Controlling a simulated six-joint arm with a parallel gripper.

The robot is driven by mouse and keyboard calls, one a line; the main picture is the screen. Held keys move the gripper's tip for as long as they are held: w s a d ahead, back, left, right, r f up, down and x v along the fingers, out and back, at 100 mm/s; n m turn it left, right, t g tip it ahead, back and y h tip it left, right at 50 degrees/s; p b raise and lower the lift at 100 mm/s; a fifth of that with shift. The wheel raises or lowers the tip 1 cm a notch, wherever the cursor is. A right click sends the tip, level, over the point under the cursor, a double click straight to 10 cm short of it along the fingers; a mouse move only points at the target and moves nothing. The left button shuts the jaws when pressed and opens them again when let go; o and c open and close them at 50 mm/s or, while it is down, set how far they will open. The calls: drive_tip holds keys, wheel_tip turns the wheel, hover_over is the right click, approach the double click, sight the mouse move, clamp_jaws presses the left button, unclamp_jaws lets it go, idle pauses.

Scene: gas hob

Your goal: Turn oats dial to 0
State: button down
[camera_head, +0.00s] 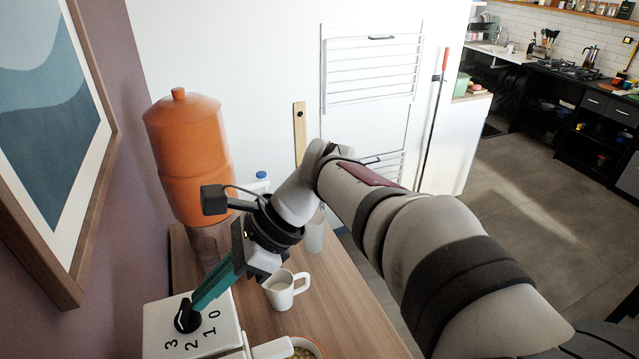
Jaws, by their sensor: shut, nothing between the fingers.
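A black dial (187,318) sits on top of a white box (158,322) at the lower left, with the numbers 3, 2, 1 and 0 printed around it. I see no oats label. My gripper (195,303) has teal fingers that are shut with nothing between them. The fingertips reach down to the dial's upper right side and overlap it in the picture; I cannot tell if they touch it. They hide part of the dial, and I cannot tell which number it points to.
A white mug (287,288) stands right of the box. A bowl of cereal (306,350) is at the bottom edge, partly cut off. A large orange container (188,150) stands behind on the wooden table (345,310). A framed picture (50,120) hangs at the left.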

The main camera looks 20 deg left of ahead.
drive_tip(key=shift+w+a+n+g+h, duration=0.1)
drive_tip(key=shift+a+n+g+h, duration=0.2)
drive_tip(key=shift+n, duration=0.35)
drive_tip(key=shift+w+a+n+g+h, duration=0.1)
drive_tip(key=shift+n+g+h, duration=0.3)
drive_tip(key=shift+n, duration=0.25)
drive_tip(key=shift+w+a+n+g+h, duration=0.1)
drive_tip(key=shift+a+n+g+h, duration=0.25)
drive_tip(key=shift+n+h, duration=0.4)
drive_tip(key=shift+w+a+n+g+h, duration=0.15)
drive_tip(key=shift+n+g+h, duration=0.25)
drive_tip(key=shift+n, duration=0.65)
drive_tip(key=shift+s+a, duration=0.2)
drive_tip(key=shift+a, duration=0.6)
drive_tip(key=shift+s+a, duration=0.1)
drive_tip(key=shift+a, duration=0.1)
drive_tip(key=shift+s+a, duration=0.25)
drive_tip(key=shift+a, duration=0.2)
drive_tip(key=shift+s, duration=0.1)
